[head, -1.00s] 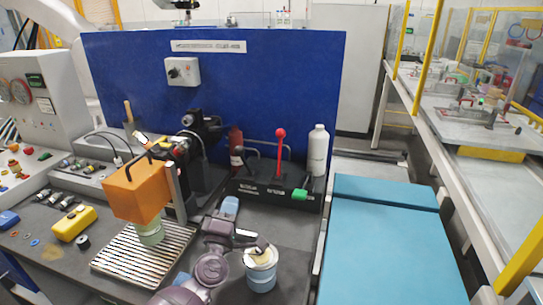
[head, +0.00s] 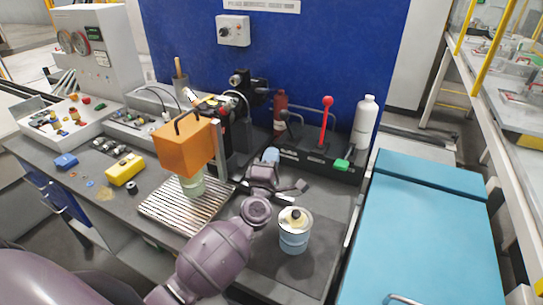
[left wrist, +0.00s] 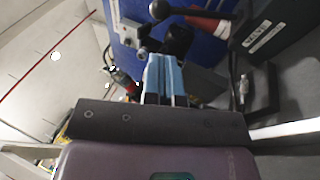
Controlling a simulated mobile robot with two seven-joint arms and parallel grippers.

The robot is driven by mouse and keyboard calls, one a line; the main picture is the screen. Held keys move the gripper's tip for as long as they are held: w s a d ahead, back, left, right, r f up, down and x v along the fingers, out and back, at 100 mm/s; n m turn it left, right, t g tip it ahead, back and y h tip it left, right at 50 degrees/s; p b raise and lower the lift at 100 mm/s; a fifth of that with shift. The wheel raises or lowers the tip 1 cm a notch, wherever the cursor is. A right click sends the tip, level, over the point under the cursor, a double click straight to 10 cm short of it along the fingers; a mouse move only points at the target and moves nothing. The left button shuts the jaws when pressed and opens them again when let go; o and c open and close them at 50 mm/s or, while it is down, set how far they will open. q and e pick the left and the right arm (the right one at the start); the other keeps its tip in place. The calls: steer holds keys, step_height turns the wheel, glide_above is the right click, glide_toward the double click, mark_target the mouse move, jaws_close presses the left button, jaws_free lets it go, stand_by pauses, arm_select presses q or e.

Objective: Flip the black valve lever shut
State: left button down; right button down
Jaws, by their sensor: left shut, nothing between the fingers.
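The lever block (head: 308,158) is a dark base at the back of the bench, by the blue panel. Its black lever (head: 287,117) stands at the left end, beside an upright lever with a red knob (head: 327,102) and a green-handled lever (head: 341,165). My left gripper (head: 271,155) is shut and empty, its light-blue fingertips just in front of the block's left end. In the left wrist view, the shut fingers (left wrist: 164,75) point toward a black ball knob (left wrist: 160,10) on a dark rod; a gap shows between them. My right gripper is out of view.
An orange box-shaped head (head: 187,146) stands over a ribbed plate (head: 160,215) left of my arm. A light-blue can (head: 294,238) stands right of my forearm.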

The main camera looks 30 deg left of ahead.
mark_target(284, 117)
arm_select(q)
steer(key=x, duration=0.9)
steer(key=shift+w+r, duration=0.15)
steer(key=shift+w, duration=0.15)
steer(key=shift+w+a+r, duration=0.15)
steer(key=shift+w+a, duration=0.05)
steer(key=shift+w, duration=0.35)
steer(key=shift+r, duration=0.1)
steer(key=shift+w+r+p, duration=0.45)
steer(key=shift+w+r, duration=0.1)
steer(key=shift+w, duration=0.1)
steer(key=w+r, duration=0.2)
steer(key=w, duration=0.1)
steer(key=shift+w+a+r, duration=0.1)
steer(key=shift+w, duration=0.25)
steer(key=w+r+b, duration=0.1)
steer(key=w+b, duration=0.1)
steer(key=w, duration=0.4)
steer(key=shift+a+r+b, duration=0.2)
steer(key=shift+r+b, duration=0.05)
steer(key=shift+b, duration=0.05)
